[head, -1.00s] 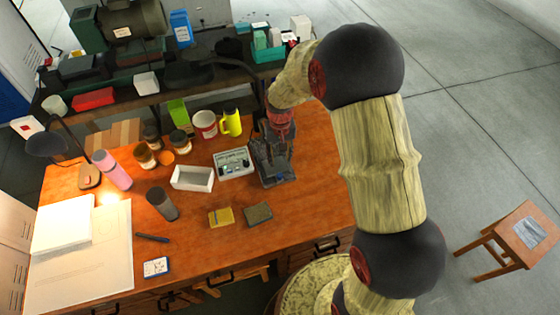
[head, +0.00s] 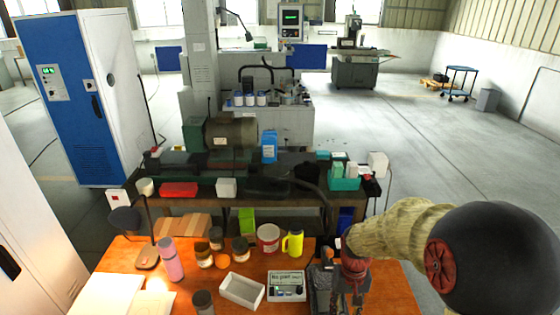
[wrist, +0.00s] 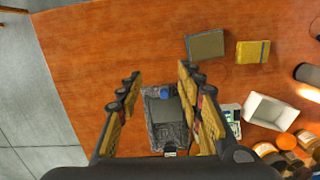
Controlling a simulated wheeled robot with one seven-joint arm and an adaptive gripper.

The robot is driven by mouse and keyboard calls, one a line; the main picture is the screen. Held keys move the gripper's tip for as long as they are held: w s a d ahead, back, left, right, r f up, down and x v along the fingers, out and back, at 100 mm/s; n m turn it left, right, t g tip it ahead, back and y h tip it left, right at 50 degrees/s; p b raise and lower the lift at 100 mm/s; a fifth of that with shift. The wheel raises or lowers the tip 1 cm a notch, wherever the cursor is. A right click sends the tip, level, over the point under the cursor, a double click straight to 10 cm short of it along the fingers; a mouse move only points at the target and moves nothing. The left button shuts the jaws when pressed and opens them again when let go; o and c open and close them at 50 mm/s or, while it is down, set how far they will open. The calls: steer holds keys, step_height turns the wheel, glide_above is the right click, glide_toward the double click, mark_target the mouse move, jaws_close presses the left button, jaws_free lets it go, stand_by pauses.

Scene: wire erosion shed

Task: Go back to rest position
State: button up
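My gripper (wrist: 159,80) hangs over the right part of the orange wooden desk (wrist: 85,65), pointing down. In the wrist view its two fingers are spread apart with nothing gripped between them. Below and between them sits a dark grey tray-like thing (wrist: 168,118) with a small blue part on it. In the head view the gripper is at the bottom edge, beside the same grey thing (head: 322,283), and its fingertips are hard to make out. My arm comes in from the right.
The grey instrument box (head: 286,285), white open box (head: 242,290), yellow mug (head: 293,243), red-white mug (head: 268,238), jars and pink bottle (head: 171,260) crowd the desk to the left. A bench with a teal bin (head: 345,183) stands behind. Open floor (head: 440,150) lies right.

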steer(key=s+r+t+b, duration=0.2)
steer(key=s+r+t, duration=0.1)
steer(key=s+r, duration=0.5)
steer(key=s+r+t+b, duration=0.2)
steer(key=s+r, duration=0.6)
steer(key=r, duration=0.5)
steer(key=shift+s+n+t, duration=0.35)
steer(key=shift+n+t, duration=0.05)
steer(key=shift+t, duration=0.5)
